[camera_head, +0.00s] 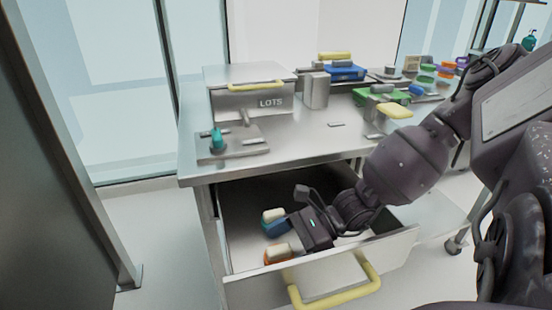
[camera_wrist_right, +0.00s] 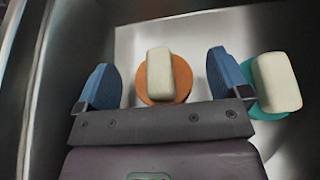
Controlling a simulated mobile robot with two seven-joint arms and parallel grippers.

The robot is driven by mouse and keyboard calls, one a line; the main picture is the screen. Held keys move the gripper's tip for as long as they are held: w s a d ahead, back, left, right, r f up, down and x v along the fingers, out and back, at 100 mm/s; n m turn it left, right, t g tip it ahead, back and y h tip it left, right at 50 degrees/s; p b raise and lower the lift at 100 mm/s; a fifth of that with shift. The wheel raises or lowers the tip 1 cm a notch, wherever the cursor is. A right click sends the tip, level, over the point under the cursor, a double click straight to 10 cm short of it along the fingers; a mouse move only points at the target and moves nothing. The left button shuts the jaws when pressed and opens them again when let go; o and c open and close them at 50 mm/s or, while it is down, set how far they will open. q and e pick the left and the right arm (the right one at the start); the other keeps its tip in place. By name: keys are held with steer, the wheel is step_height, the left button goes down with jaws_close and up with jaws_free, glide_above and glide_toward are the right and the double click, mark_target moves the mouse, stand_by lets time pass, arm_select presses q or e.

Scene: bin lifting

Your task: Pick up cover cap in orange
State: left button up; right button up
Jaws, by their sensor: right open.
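The orange cover cap (camera_head: 278,254) is a round orange disc with a cream block-shaped handle, lying in the open drawer near its front left. In the right wrist view the orange cap (camera_wrist_right: 160,77) appears between the two blue fingers, with a gap on each side. My right gripper (camera_head: 284,240) reaches into the drawer from the right, open and empty; in the wrist view its fingers (camera_wrist_right: 162,70) are spread wide. In the head view the gripper body hides part of the drawer. My left gripper is not in view.
A teal cap with a cream handle (camera_wrist_right: 277,85) lies close beside the right-hand finger. The drawer front (camera_head: 330,275) with a yellow handle (camera_head: 335,290) and the drawer walls surround the gripper. The metal tabletop (camera_head: 300,135) above holds a LOTS box (camera_head: 245,100) and several parts.

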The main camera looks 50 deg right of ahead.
steer(key=shift+w+a+f, duration=0.15)
steer(key=shift+w+a, duration=0.1)
steer(key=shift+a, duration=0.15)
steer(key=c, duration=1)
